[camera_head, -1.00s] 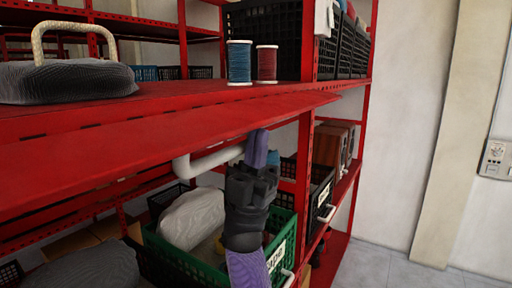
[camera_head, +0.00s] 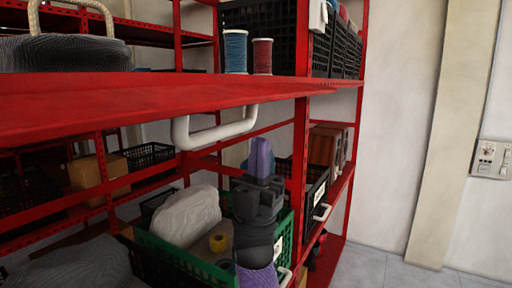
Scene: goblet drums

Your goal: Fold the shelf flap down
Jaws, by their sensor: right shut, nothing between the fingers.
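The red shelf flap (camera_head: 130,105) runs along the front of the shelf, roughly level, and hides most of the shelf top behind it. A white bar handle (camera_head: 216,134) hangs from its underside. My right gripper (camera_head: 260,158) points up below the flap, to the right of the handle and apart from it. Its purple fingers are together and hold nothing. My left gripper is out of view.
A blue spool (camera_head: 236,52) and a red spool (camera_head: 262,57) stand on the shelf, with a grey lidded thing (camera_head: 65,53) at left. A green crate (camera_head: 180,258) with a pale bundle (camera_head: 187,215) lies below, close to my right arm. A red post (camera_head: 301,150) stands to the right.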

